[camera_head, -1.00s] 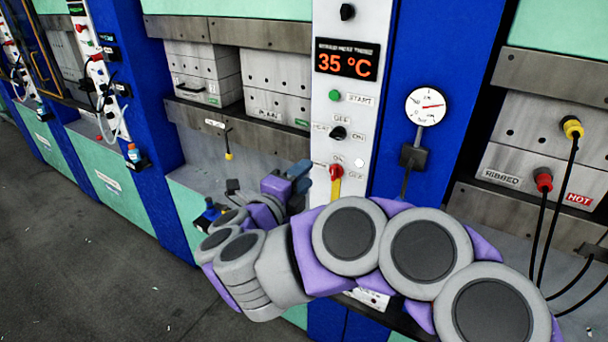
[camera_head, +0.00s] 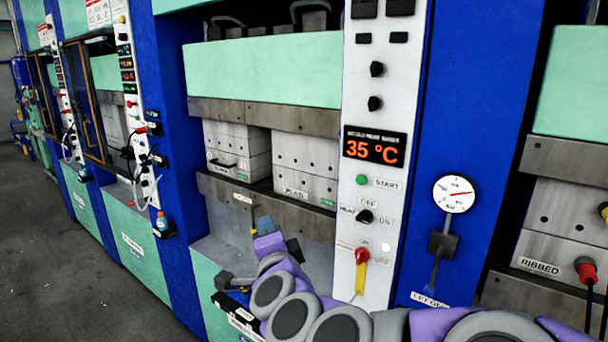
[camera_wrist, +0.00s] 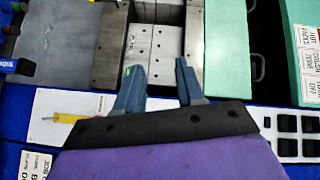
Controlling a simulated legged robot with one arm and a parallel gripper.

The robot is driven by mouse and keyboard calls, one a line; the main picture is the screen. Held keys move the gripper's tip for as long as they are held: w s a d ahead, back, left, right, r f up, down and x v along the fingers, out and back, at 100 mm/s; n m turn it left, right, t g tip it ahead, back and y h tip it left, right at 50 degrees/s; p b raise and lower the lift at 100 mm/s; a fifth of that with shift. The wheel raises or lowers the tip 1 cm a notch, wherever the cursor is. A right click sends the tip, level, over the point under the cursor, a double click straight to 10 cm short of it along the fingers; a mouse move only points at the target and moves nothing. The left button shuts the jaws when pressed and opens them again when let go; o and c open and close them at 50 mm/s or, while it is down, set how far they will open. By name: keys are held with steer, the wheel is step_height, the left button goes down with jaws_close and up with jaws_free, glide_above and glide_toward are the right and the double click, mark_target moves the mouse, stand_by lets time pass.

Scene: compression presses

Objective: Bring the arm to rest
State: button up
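My arm (camera_head: 290,318), grey and purple, is bent low in front of the middle press in the head view. My gripper (camera_head: 264,228) is at its upper end, partly hidden by the arm's own links, in front of the press's lower opening. In the wrist view my gripper (camera_wrist: 158,80) shows two blue fingers spread apart with nothing between them. Beyond the fingertips are grey metal mould blocks (camera_wrist: 155,45), apart from the fingers.
The control panel (camera_head: 377,150) reads 35 °C and has a red-and-yellow lever (camera_head: 361,262) close beside the arm. A pressure gauge (camera_head: 453,193) is on the blue column. A block labelled PLAIN (camera_head: 304,165) sits in the press. Open floor (camera_head: 70,270) lies at left.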

steer(key=s+d+f+n+g+y, duration=0.2)
steer(key=s+d+f+n+g, duration=0.1)
steer(key=s+f+n+g, duration=0.95)
steer(key=s+d+f+g+h, duration=0.3)
steer(key=s+d, duration=0.5)
steer(key=s, duration=0.4)
steer(key=s+d+f+g+h, duration=0.3)
steer(key=s+d+f, duration=0.2)
steer(key=s+d, duration=0.4)
steer(key=s, duration=0.4)
steer(key=shift+d+f, duration=0.3)
